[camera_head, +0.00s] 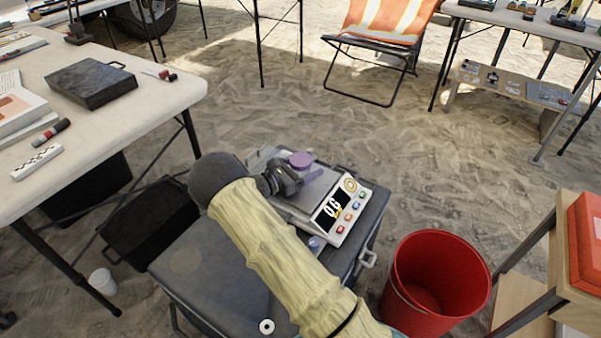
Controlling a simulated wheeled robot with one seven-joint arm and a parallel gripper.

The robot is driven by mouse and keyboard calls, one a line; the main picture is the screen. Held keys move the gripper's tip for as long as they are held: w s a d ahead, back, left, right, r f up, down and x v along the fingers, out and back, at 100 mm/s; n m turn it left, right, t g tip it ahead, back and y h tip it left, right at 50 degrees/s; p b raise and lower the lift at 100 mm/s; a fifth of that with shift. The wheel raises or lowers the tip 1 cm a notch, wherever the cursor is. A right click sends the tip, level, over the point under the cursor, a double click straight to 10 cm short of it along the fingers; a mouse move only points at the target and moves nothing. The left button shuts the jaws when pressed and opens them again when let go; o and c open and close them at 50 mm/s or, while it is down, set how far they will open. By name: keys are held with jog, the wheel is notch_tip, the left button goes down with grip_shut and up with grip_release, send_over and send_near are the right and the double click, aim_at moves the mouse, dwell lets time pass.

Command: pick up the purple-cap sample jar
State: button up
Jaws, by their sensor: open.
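The purple-cap sample jar (300,160) stands on the plate of a digital scale (322,187), near its far edge. Its cap shows, and its lower body is partly hidden behind my gripper. My gripper (291,178) is open and low over the scale, just in front of the jar on the near side. I cannot tell whether the fingers touch the jar. My sleeved arm reaches in from the bottom and hides part of the scale. The scale's display faces right, with coloured buttons beside it.
The scale sits on a grey case (205,285). A small bluish-capped item (316,243) and a white ring (267,326) lie there too. A red bucket (437,285) stands right. A white table (150,95) is left, and a wooden shelf (535,262) is far right.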

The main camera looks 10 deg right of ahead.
jog(key=c, duration=1)
jog(key=shift+c, duration=0.2)
notch_tip(320, 180, up, 10)
jog(key=p, duration=0.4)
